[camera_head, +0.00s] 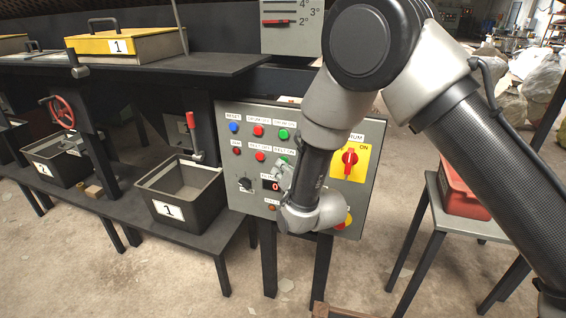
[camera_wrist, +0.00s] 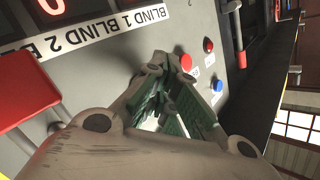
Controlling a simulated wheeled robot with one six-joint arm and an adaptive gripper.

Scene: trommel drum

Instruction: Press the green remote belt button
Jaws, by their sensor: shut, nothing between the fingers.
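The green belt button (camera_head: 285,159) is on the grey control panel (camera_head: 350,205), in the second row under the green drum button (camera_head: 284,135). It is partly covered by my gripper in the head view. My gripper (camera_head: 282,170) is shut and empty, its tips at or just below the green belt button; I cannot tell whether they touch it. In the wrist view my gripper (camera_wrist: 160,68) points at the panel face, and I see no green button there, so the fingers may hide it. A red belt button (camera_head: 260,156) sits just left of the green one.
A black bin (camera_head: 180,208) stands left; a red crate (camera_head: 460,192) stands right.

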